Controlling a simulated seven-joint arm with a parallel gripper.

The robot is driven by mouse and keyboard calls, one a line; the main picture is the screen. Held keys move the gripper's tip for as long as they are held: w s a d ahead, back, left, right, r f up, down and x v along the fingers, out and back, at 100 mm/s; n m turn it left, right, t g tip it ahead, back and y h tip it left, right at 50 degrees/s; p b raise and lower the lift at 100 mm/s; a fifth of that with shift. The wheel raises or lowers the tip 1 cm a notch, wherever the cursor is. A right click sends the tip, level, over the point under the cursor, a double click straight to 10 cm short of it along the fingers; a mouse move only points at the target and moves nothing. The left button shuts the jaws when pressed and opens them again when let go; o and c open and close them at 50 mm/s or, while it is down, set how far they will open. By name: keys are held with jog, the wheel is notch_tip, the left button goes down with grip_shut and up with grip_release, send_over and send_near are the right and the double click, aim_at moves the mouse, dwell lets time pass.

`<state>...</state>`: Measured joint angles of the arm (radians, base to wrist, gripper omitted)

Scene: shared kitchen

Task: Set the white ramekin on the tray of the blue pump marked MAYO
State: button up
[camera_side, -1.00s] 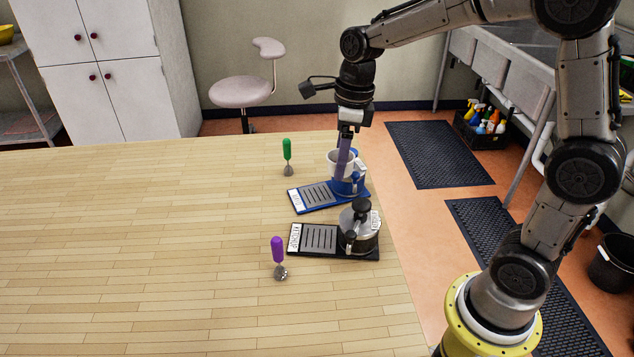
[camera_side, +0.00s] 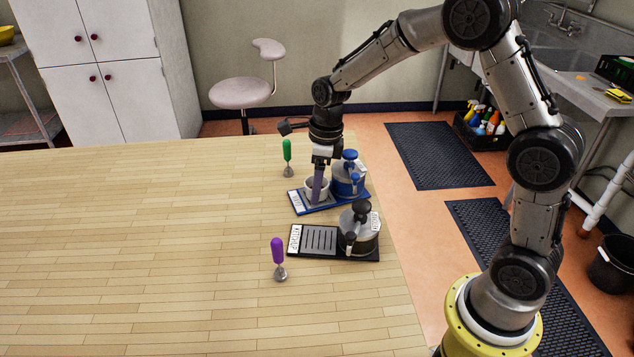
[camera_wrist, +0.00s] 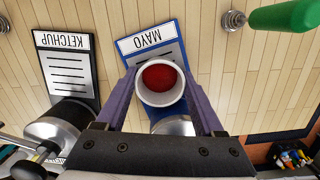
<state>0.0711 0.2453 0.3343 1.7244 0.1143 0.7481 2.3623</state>
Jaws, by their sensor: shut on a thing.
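My gripper (camera_side: 318,193) is shut on the white ramekin (camera_side: 309,186), with one finger on each side of it. In the wrist view the ramekin (camera_wrist: 143,94) looks upright and holds something red (camera_wrist: 160,77). It is over the slotted tray (camera_side: 340,205) of the blue pump (camera_side: 348,175), between the label and the pump body. It looks on or just above the tray; I cannot tell if it touches. The wrist view shows the MAYO label (camera_wrist: 152,38) beyond the ramekin. The ramekin hides part of the tray and pump.
A black pump (camera_side: 360,229) with a tray marked KETCHUP (camera_wrist: 64,41) stands beside the blue one, nearer the side camera. A green-handled tool (camera_side: 287,151) and a purple-handled tool (camera_side: 277,251) stand on the wooden table (camera_side: 150,240). The table's left side is clear.

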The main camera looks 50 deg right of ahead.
jog(key=o, duration=1.4)
jog(key=shift+f, duration=0.15)
notch_tip(320, 180, up, 12)
jog(key=s, duration=0.1)
jog(key=shift+s+d+r, duration=0.2)
jog(key=shift+d, duration=0.25)
jog(key=s+a+r+n+t, duration=0.2)
jog(key=s+n+t, duration=0.2)
jog(key=s+n, duration=2)
jog(key=shift+s+r+n+h, duration=0.2)
jog(key=shift+s+n+h, duration=0.2)
jog(key=shift+n, duration=2)
